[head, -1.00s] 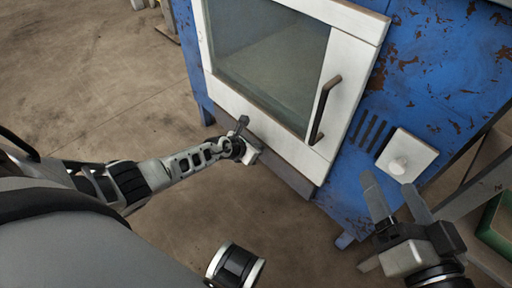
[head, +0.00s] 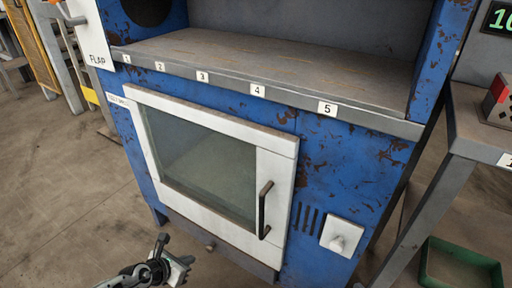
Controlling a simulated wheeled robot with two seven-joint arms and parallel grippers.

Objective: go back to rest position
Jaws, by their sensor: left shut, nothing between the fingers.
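My left gripper (head: 174,264) is at the bottom edge of the head view, left of centre, in front of the lower part of the blue machine (head: 343,180). Its fingers are shut and hold nothing. It is apart from the machine's white-framed glass door (head: 275,188), which is closed and has a dark upright handle (head: 264,210). My right gripper is out of view.
A grey shelf ledge (head: 300,96) numbered 1 to 5 runs above the door. A white knob plate (head: 342,236) is right of the door. A grey table (head: 480,140) with a red-and-grey block (head: 499,100) stands at right, a green crate (head: 460,262) below it. Floor at left is mostly clear.

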